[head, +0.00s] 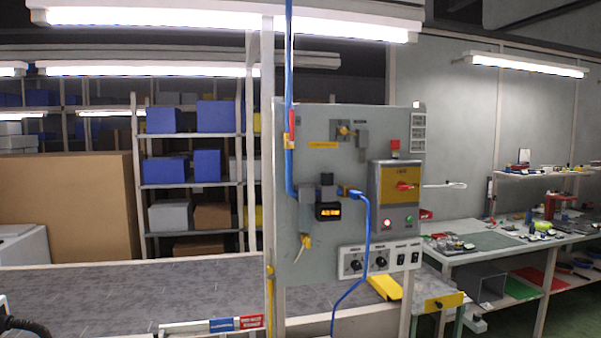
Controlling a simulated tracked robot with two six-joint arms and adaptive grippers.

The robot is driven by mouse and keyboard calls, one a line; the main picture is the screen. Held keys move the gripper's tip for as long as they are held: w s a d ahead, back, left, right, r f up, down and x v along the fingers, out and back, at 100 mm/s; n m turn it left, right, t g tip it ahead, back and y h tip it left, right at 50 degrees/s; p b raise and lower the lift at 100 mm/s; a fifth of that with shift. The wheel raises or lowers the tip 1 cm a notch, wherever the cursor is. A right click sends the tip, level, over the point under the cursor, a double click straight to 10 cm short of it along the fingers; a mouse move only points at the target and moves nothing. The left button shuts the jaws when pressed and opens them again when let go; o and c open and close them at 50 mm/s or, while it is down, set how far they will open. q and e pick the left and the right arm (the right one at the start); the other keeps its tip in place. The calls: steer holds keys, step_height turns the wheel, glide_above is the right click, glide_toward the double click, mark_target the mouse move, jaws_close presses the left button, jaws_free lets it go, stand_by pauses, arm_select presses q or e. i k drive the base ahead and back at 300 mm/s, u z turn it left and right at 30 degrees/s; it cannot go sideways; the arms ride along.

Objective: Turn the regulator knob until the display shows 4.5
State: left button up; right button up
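The regulator (327,194) is mounted on the grey upright panel (310,130) in the middle of the view. A dark knob (326,179) sits on its top. Its small black display (328,211) faces me with orange lit digits, too small to read surely. A yellow fitting and a blue hose (365,240) join its right side. Neither of my grippers is in view. Only a bit of a white part with a black hose, perhaps my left arm, shows at the lower left corner. Nothing touches the knob.
A yellow and grey switch box (395,192) with a red handle stands right of the regulator. A white control strip (380,257) with two black knobs is below. A blue vertical pipe (289,90) runs along the panel's left. The conveyor (150,290) lies in front, its surface clear.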

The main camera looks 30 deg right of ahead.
mark_target(327, 178)
steer(key=z, duration=0.4)
steer(key=i, duration=1)
steer(key=z, duration=0.8)
steer(key=k, duration=0.8)
steer(key=z, duration=0.2)
steer(key=i, duration=0.85)
steer(key=u, duration=0.05)
